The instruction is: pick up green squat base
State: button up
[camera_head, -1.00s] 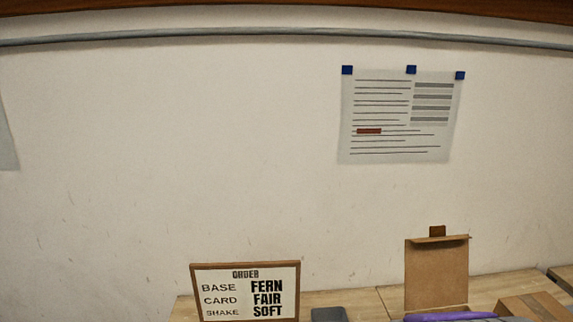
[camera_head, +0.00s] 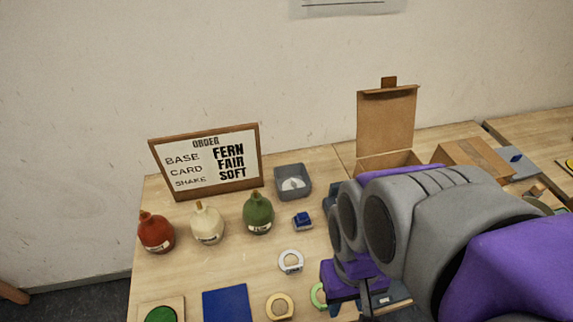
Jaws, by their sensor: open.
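The green squat base (camera_head: 258,214) is a rounded green bottle shape with a narrow neck and a small label. It stands upright on the wooden table, at the right end of a row with a cream one (camera_head: 208,224) and a red one (camera_head: 156,233). My gripper (camera_head: 366,300) is open, to the right of the green base and nearer the front, apart from it. My grey and purple arm hides part of the gripper and the table's right side.
A blue mat (camera_head: 226,305) is in front; an open cardboard box (camera_head: 387,125) stands behind.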

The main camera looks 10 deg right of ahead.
aim_at(259, 216)
jog(key=u, duration=0.4)
jog(key=j+u, duration=0.15)
jog(key=u, duration=0.25)
jog(key=k+j+u, duration=0.1)
jog(key=u, duration=0.35)
jog(key=j+u, duration=0.15)
jog(key=u, duration=0.25)
jog(key=z, duration=1.4)
jog(key=l+u, duration=0.2)
jog(key=u, duration=0.2)
jog(key=k+l+u, duration=0.1)
jog(key=u, duration=0.25)
jog(key=k+l+u, duration=0.1)
jog(key=u, duration=0.3)
jog(key=k+l+u, duration=0.1)
jog(key=u, duration=0.3)
jog(key=k+l, duration=0.15)
